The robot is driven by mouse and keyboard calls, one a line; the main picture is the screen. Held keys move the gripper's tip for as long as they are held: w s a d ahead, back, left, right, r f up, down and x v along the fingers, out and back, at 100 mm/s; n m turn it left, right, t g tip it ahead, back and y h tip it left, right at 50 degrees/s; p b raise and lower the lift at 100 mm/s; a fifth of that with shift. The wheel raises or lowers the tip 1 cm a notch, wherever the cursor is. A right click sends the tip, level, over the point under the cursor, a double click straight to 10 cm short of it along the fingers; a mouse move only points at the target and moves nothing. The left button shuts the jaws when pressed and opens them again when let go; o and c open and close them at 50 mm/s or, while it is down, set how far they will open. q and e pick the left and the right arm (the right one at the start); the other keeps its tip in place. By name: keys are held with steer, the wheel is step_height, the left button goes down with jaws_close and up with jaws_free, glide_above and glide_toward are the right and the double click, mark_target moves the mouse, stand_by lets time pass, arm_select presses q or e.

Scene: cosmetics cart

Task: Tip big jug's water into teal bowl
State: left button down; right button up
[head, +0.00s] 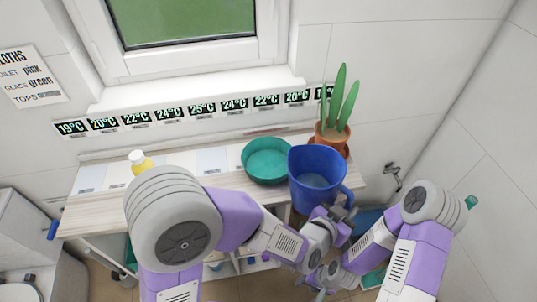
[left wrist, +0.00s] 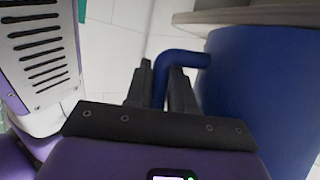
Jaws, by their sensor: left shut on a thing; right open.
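The big blue jug (head: 311,196) is at the right end of the cart top, its open mouth facing up and greyish water inside. My left gripper (head: 343,218) is shut on the jug's handle, low at its right front; the left wrist view shows the blue handle (left wrist: 182,58) between the fingers (left wrist: 160,88) and the jug's side (left wrist: 265,95). The teal bowl (head: 268,172) stands just left of the jug, its inside facing up. My right gripper (head: 325,281) is open and empty, low in front of the cart. Whether the jug's base touches the cart is hidden.
A yellow bottle (head: 141,163) with a white cap is on the left of the cart top (head: 105,215). Temperature labels (head: 170,113) line the wall behind. My arms cross the cart's front.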

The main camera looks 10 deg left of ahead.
mark_target(341, 184)
arm_select(q)
steer(key=shift+w+r, duration=0.15)
steer(key=shift+r, duration=0.45)
steer(key=a+r+n+p, duration=0.1)
steer(key=r+p, duration=0.1)
steer(key=w+r+n+h+p, duration=0.1)
steer(key=r+p, duration=0.1)
steer(key=w+a+r+n+g+h+p, duration=0.1)
steer(key=r+p, duration=0.1)
steer(key=p, duration=0.1)
steer(key=shift+w+a+r+n, duration=0.1)
steer(key=shift+a+r+n, duration=0.2)
steer(key=shift+r, duration=0.1)
steer(key=w+a+r+n+g+h+p, duration=0.1)
steer(key=w+a+r+n+h+p, duration=0.1)
steer(key=p, duration=0.8)
steer(key=shift+w+a+r+n+h+p, duration=0.35)
steer(key=shift+w+a+r+n, duration=0.25)
steer(key=shift+a+r+n, duration=0.75)
steer(key=shift+w+d+r+p, duration=0.2)
steer(key=shift+r+p, duration=0.2)
steer(key=shift+r, duration=0.15)
steer(key=shift+a+r, duration=0.1)
